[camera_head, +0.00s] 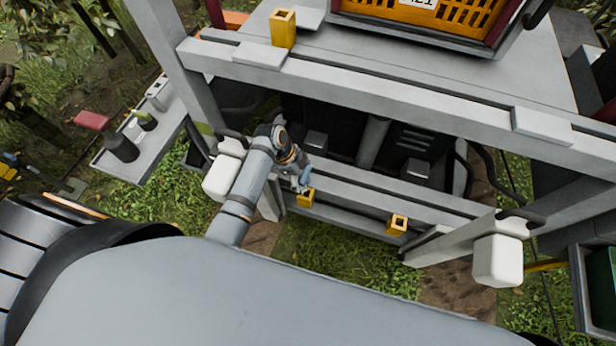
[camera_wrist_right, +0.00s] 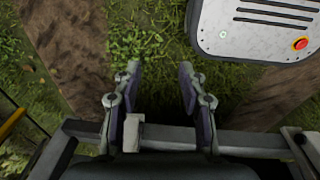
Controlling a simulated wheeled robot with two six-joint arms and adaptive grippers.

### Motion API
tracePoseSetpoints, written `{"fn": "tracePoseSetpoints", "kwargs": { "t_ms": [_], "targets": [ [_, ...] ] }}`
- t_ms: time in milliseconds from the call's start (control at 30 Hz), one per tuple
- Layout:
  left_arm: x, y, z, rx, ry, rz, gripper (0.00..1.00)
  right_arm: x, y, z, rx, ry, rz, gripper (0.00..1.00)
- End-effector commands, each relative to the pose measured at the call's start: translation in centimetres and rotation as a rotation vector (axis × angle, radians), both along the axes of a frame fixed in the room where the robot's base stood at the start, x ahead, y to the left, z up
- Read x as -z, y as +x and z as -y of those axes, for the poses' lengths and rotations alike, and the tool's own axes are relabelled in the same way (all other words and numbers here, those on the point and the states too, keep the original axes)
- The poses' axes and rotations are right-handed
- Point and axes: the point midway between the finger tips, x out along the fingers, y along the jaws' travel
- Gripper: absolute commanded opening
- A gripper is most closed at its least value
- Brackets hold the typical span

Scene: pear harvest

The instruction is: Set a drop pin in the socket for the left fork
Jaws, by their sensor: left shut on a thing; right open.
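My left gripper (camera_head: 303,181) reaches down over the lower grey crossbar, its fingers just above a small yellow square socket (camera_head: 305,199). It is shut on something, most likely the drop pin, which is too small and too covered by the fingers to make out. I cannot tell whether the pin is inside the socket. A second yellow socket (camera_head: 397,225) sits farther right on the same bar, with no gripper at it. My right gripper (camera_wrist_right: 157,82) is open and empty in the right wrist view, above grass; I do not see it in the head view.
A yellow crate (camera_head: 420,12) stands on the grey deck at the top. A yellow square post (camera_head: 283,28) stands on the upper beam. A side shelf (camera_head: 112,163) at left holds red-topped and green-topped items. A grey panel with a red button (camera_wrist_right: 262,47) lies near my right gripper.

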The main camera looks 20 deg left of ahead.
Motion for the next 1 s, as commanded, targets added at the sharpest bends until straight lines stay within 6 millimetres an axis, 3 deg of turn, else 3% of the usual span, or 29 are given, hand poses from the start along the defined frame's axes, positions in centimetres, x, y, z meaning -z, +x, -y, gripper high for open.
{"fn": "tracePoseSetpoints", "kwargs": {
  "t_ms": [33,800,1000],
  "targets": [
    [1.0,-0.2,0.0,0.0,0.0,-0.005,0.45,1.0,0.0,0.0,0.0,0.0,-0.001,0.41],
    [6.4,0.0,0.2,-0.001,-0.006,0.001,0.45,7.1,-0.2,1.2,-0.004,-0.016,-0.005,0.41],
    [7.7,0.1,0.2,-0.001,-0.006,0.001,0.45,7.7,-0.3,1.2,-0.004,-0.016,-0.005,0.41]
  ]
}}
